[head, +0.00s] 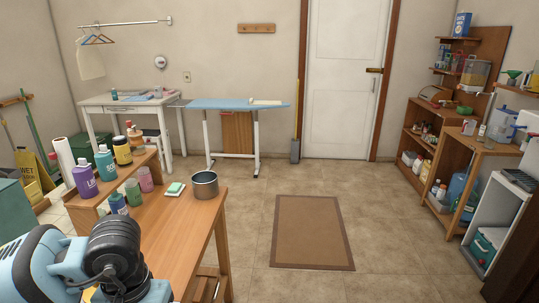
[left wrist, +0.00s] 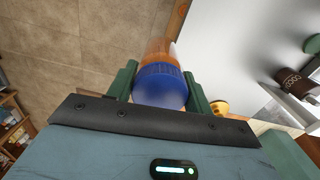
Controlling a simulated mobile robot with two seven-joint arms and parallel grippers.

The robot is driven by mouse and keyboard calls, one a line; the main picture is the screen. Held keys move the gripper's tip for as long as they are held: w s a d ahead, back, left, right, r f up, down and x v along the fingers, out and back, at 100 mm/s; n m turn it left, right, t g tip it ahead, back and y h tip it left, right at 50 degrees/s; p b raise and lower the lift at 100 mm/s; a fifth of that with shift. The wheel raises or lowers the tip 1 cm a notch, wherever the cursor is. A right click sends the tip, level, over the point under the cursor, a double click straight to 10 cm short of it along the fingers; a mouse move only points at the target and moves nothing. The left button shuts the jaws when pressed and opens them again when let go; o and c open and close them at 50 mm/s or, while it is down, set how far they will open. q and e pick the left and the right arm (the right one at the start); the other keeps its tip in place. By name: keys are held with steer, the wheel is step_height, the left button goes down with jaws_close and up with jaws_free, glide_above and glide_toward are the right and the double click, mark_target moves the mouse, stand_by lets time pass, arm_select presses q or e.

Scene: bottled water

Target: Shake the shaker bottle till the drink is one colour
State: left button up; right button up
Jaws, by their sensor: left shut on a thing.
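The shaker bottle (left wrist: 158,88) shows in the left wrist view, with a blue lid towards the camera and a see-through body behind it. Its contents look orange, with a paler band near the lid. I cannot tell whether the drink is one colour. My left gripper (left wrist: 161,82) is shut on the bottle, one green finger on each side. In the head view only part of my arm shows at the bottom left, and I cannot make out the bottle there. My right gripper is in neither view.
A wooden bench (head: 180,222) carries a metal pot (head: 204,185), a sponge (head: 175,189) and several bottles on a raised shelf. A brown mat (head: 312,232) lies on open floor. Shelves (head: 430,130) stand along the right wall.

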arm_select(q)
steer(key=r, duration=0.6)
steer(key=shift+w+d, duration=0.1)
steer(key=shift+w, duration=0.1)
steer(key=shift+s+d+f, duration=0.1)
steer(key=shift+s+f, duration=0.05)
steer(key=shift+s, duration=0.05)
step_height(320, 180, down, 7)
steer(key=shift+f, duration=0.2)
steer(key=shift+w+r, duration=0.1)
steer(key=shift+r, duration=0.05)
